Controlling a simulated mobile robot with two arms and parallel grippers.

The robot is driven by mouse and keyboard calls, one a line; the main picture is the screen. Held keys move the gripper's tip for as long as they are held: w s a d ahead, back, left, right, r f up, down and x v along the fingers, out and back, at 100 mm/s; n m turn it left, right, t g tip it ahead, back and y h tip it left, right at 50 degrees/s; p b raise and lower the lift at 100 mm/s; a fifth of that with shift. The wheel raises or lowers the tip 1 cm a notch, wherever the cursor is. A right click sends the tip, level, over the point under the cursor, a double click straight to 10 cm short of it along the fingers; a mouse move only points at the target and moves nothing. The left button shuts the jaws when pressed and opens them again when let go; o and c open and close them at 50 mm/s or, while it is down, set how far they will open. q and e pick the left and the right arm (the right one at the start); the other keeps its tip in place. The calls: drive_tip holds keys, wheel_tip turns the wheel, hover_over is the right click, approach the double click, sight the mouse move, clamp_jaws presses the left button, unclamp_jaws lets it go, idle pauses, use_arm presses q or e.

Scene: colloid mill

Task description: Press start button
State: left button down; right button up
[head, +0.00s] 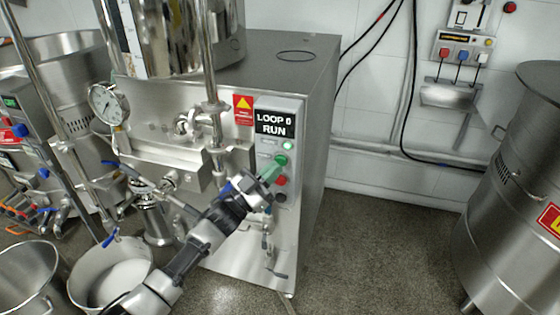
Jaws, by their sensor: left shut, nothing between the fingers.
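The control panel (292,120) is on the front of the steel mill cabinet (309,105). Its display (273,122) reads "LOOP 0 RUN". Below the display are a lit green lamp (288,146), a green button (282,160), a red button (281,181) and a dark button (280,197). My left gripper (271,171) reaches up from the lower left with its fingers shut and empty. Its greenish tips are at the left edge of the green button; I cannot tell whether they touch it. My right gripper is not in view.
A pressure gauge (109,104) and steel pipes stand left of the panel. A steel bucket (110,271) and another pot (27,277) sit at the lower left. A large steel drum (515,190) stands at the right. The floor (375,250) between cabinet and drum is clear.

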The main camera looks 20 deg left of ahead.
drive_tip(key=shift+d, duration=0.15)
use_arm(q)
drive_tip(key=s+p, duration=0.3)
drive_tip(key=s, duration=0.2)
drive_tip(key=shift+a, duration=0.1)
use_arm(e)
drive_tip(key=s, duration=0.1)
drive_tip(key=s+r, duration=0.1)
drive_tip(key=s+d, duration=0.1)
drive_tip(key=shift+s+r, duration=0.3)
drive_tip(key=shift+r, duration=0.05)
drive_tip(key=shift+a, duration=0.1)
